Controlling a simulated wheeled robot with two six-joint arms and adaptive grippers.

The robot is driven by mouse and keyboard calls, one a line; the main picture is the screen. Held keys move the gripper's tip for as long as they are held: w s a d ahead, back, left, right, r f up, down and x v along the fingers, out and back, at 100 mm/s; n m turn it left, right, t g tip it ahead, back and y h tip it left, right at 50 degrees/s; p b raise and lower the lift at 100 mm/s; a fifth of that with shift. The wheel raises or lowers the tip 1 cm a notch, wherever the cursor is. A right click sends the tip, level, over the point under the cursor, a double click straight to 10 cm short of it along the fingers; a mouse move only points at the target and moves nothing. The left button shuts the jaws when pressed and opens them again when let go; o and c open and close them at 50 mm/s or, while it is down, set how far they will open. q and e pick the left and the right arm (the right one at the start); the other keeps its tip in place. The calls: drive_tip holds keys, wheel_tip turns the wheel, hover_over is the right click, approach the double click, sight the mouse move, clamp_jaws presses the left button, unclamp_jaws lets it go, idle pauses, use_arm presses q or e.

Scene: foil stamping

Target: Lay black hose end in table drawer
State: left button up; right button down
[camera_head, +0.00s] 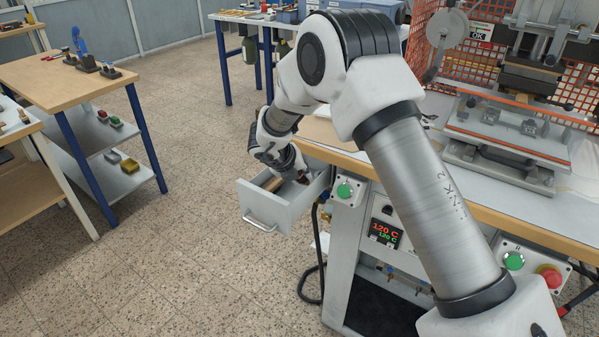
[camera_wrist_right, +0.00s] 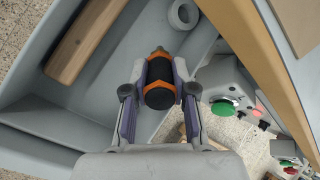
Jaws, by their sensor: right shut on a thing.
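The grey table drawer (camera_head: 262,203) is pulled open at the left end of the machine table in the head view. In the right wrist view its wall (camera_wrist_right: 48,122) and floor show beneath my gripper. My right gripper (camera_head: 301,178) reaches down over the drawer. In the right wrist view it (camera_wrist_right: 160,88) is shut on the black hose end (camera_wrist_right: 160,72), a short black cylinder with orange bands and a small tip. The hose end is over the drawer's interior; I cannot tell if it touches the floor. My left gripper is not in view.
The drawer holds a wooden block (camera_wrist_right: 90,38) and a grey ring (camera_wrist_right: 183,14). A green button (camera_head: 344,190) sits close to the drawer's right side. A black hose (camera_head: 303,287) hangs below it. The floor left of the drawer is free.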

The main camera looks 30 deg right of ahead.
drive_tip(key=shift+f, duration=0.35)
drive_tip(key=c, duration=0.9)
unclamp_jaws()
drive_tip(key=shift+o, duration=0.2)
drive_tip(key=shift+r, duration=0.15)
drive_tip(key=v, duration=1.1)
drive_tip(key=shift+a+r, duration=0.3)
